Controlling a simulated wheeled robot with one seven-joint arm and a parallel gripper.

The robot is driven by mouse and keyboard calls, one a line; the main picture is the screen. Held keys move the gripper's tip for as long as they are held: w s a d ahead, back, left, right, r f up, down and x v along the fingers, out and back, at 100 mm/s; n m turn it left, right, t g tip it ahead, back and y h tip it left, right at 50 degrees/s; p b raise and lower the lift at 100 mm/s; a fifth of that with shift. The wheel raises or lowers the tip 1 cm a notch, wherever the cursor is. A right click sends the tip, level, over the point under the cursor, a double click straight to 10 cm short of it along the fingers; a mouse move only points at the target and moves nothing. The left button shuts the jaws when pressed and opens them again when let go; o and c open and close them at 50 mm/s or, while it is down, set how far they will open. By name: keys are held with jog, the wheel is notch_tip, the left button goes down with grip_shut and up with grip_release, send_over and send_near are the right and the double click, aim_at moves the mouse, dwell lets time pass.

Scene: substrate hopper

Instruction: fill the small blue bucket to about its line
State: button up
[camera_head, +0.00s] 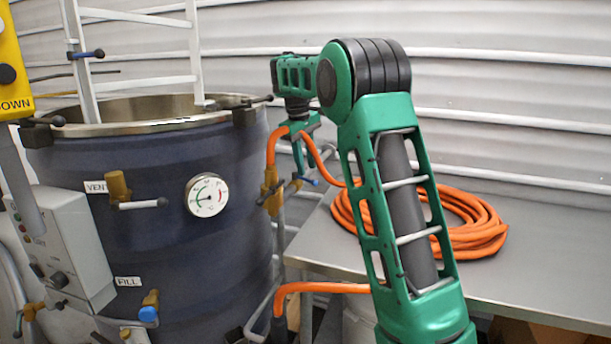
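I see no small blue bucket in the head view. A large dark blue vessel (165,220) with a metal rim stands at the left. A valve with a blue knob (148,314) sits by its FILL label (128,281). My green arm reaches up and over toward the vessel's right side. My gripper (300,150) points down just right of the vessel, near an orange hose and a brass valve (271,190) on an upright pipe. Its fingers are small and overlap the hose, so I cannot tell whether they hold anything.
A coiled orange hose (478,225) lies on a grey metal table (550,265) at the right. The table's right part is clear. A control box (65,245) and a yellow DOWN pendant (10,65) are at the left. A white ladder (140,85) rises behind the vessel.

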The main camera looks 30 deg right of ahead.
aim_at(307, 179)
jog(key=shift+w+d+f, duration=0.1)
jog(key=shift+d+f, duration=0.1)
jog(key=shift+f, duration=0.7)
jog(key=shift+d+f, duration=0.15)
jog(key=shift+f, duration=0.7)
grip_shut()
jog(key=shift+w+a, duration=0.1)
jog(key=shift+a, duration=0.1)
